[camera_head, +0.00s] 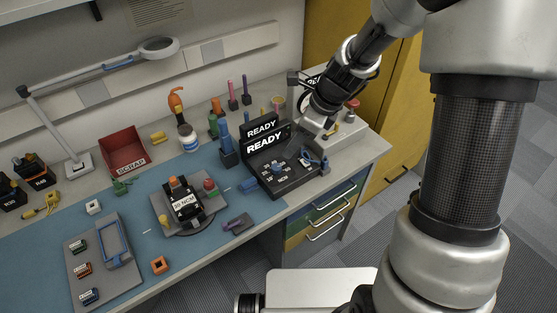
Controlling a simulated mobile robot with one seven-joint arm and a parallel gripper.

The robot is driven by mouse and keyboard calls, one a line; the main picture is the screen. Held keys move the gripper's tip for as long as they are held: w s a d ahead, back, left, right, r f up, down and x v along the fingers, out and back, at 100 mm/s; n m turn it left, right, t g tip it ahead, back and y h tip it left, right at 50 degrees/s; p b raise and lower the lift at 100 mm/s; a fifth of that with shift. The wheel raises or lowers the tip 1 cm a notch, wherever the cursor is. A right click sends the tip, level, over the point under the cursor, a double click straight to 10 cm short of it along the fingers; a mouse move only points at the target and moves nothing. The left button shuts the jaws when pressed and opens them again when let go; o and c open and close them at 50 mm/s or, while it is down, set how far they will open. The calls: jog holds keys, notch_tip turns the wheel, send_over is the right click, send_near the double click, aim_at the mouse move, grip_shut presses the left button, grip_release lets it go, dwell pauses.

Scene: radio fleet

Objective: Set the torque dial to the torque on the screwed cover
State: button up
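The screwed cover (186,204) is a black plate with a white label on a grey stand in the middle of the blue mat; the label's number is small but seems to read 30 NCM. The black torque unit (291,183) stands to its right, with two lit READY signs behind its panel. A small blue knob, apparently the torque dial (277,168), sits on the panel among white markings too small to read surely. My gripper (306,147) is at the far right part of the unit, right of the dial and apart from it. Its fingertips are unclear.
A grey tray (104,262) with small labelled parts lies at front left. A purple-handled tool (236,222) lies near the bench's front edge.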

aim_at(276, 167)
jog(key=b+x, duration=0.1)
jog(key=x, duration=1.1)
jog(key=shift+w+a, duration=0.1)
jog(key=c, duration=1)
